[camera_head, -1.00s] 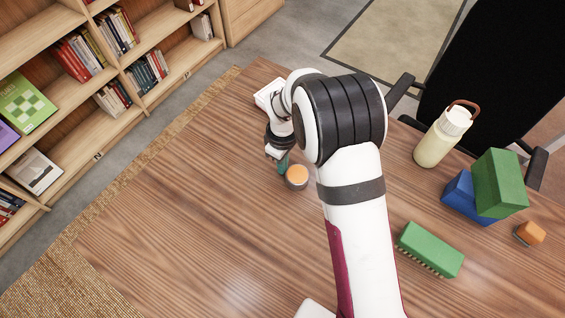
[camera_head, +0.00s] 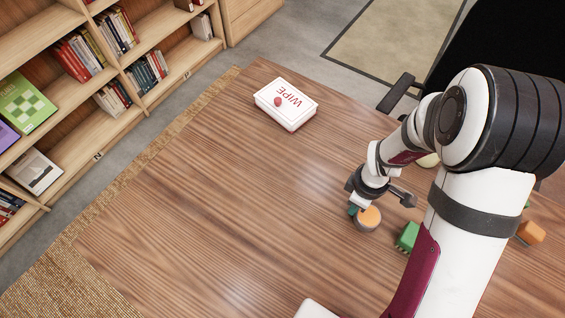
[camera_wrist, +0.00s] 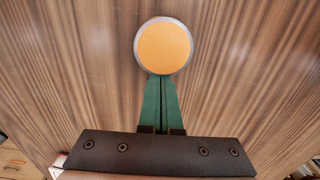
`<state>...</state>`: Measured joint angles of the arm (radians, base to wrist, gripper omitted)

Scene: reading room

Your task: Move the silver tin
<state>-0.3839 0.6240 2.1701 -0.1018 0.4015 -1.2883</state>
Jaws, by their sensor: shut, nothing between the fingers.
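The silver tin (camera_head: 368,220) is a short round can with an orange top and a grey-silver side. It stands upright on the wooden table, just left of my arm. My gripper (camera_head: 354,211) is low at the tin's left side, its green fingers partly hidden by the wrist. In the wrist view the two green fingers (camera_wrist: 160,80) are closed together with nothing between them. Their tips meet the near edge of the tin (camera_wrist: 163,47), seen from above as an orange disc with a thin silver rim; they look to be touching it.
A white wipes box (camera_head: 286,103) lies at the table's back edge. A green block (camera_head: 408,236) is close right of the tin, partly behind my arm. An orange block (camera_head: 531,232) is farther right. The table's left and middle are clear.

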